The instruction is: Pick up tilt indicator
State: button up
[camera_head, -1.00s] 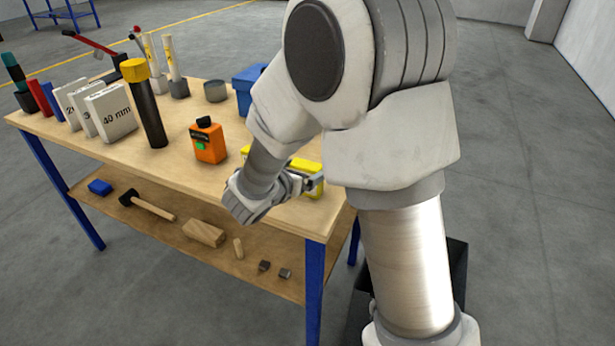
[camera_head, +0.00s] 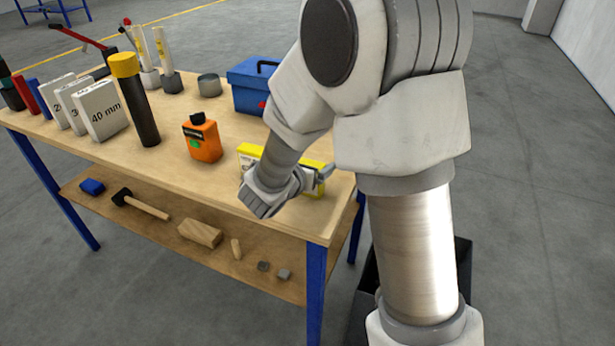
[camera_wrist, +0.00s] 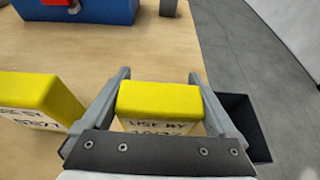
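Two yellow-topped boxes with white printed sides, likely the tilt indicators, stand near the table's right end. One box (camera_wrist: 158,100) sits between the fingers of my gripper (camera_wrist: 159,74) in the wrist view, its "USE BY" print partly hidden by the gripper body. The fingers are apart, one on each side, with gaps visible beside the box. The other box (camera_wrist: 40,98) stands just left of the left finger. In the head view the yellow tops (camera_head: 262,152) show behind my wrist, and my gripper (camera_head: 322,174) is partly hidden.
An orange bottle (camera_head: 203,140) stands left of the boxes on the wooden table (camera_head: 175,170). A blue toolbox (camera_head: 248,92) and grey cylinder (camera_head: 209,86) are behind. A black bin (camera_wrist: 243,125) stands on the floor beyond the table's right edge.

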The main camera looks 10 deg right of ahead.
jog(key=c, duration=0.5)
jog(key=shift+c, duration=0.2)
